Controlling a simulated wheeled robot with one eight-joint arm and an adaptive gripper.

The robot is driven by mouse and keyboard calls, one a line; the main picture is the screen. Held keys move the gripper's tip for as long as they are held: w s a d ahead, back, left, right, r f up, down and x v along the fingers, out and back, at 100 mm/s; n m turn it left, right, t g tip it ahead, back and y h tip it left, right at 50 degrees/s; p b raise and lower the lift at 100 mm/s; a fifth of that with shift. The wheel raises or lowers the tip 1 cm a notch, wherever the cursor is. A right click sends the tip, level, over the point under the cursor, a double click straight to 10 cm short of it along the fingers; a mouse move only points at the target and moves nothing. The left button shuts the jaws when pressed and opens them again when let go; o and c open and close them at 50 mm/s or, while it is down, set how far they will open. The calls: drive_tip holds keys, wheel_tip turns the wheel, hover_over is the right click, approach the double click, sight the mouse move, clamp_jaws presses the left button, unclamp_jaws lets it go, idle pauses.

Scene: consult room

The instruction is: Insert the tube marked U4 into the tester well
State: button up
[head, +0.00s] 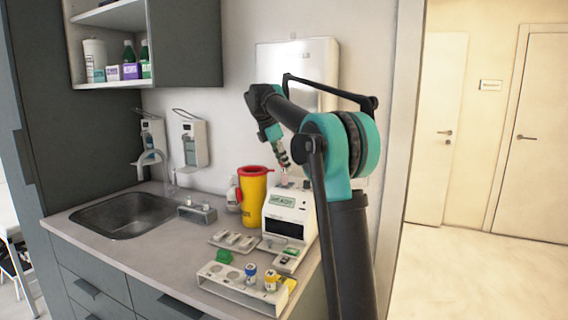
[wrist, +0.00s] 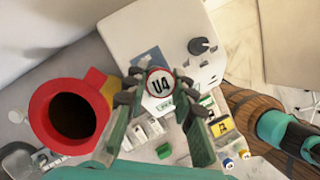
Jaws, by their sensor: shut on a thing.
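The tube marked U4 (wrist: 160,82) shows its round cap, white with a red rim, in the wrist view. My gripper (wrist: 159,90) is shut on it, with a fingertip on either side of the cap. In the head view my gripper (head: 283,163) is above the white tester (head: 287,222), and a small pinkish part of the tube shows below the fingers. The tester's display reads READY. The tester also shows in the wrist view (wrist: 145,35), beside and below the cap. The well is hidden, and I cannot tell whether the tube's lower end is in it.
A yellow bin (head: 254,200) with a red rim stands left of the tester. In front are a flat tray (head: 233,241) and a white rack (head: 236,290) with a blue-capped and a yellow-capped tube. The sink (head: 125,213) is at left.

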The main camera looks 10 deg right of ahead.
sight(284, 174)
drive_tip(key=shift+f, duration=2.2)
drive_tip(key=o, duration=1)
drive_tip(key=shift+r, duration=0.1)
drive_tip(key=v, duration=1.1)
drive_tip(key=shift+s+a+r, duration=0.1)
drive_tip(key=shift+a+r, duration=0.15)
drive_tip(key=shift+r, duration=0.1)
